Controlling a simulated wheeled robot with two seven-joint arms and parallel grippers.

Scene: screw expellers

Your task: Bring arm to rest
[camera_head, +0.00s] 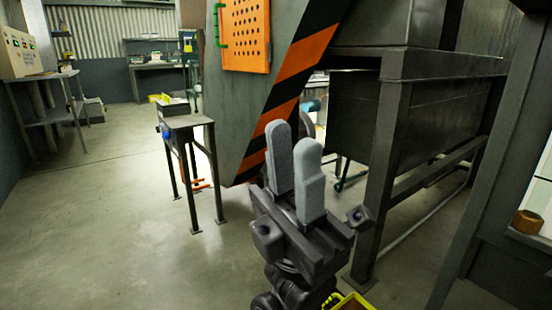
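My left gripper (294,142) stands upright in the lower middle of the head view. Its two grey fingers point up and stand a little apart, with nothing seen between them. The gripper is in the air in front of the large grey machine, and appears clear of it. My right gripper is not in view.
The grey machine (236,110) has an orange perforated panel (246,35) and a black-orange striped edge. A dark steel frame (392,150) stands on the right. A small metal stand (187,121) is left of centre. A yellow crate edge (350,299) shows below. Floor at left is clear.

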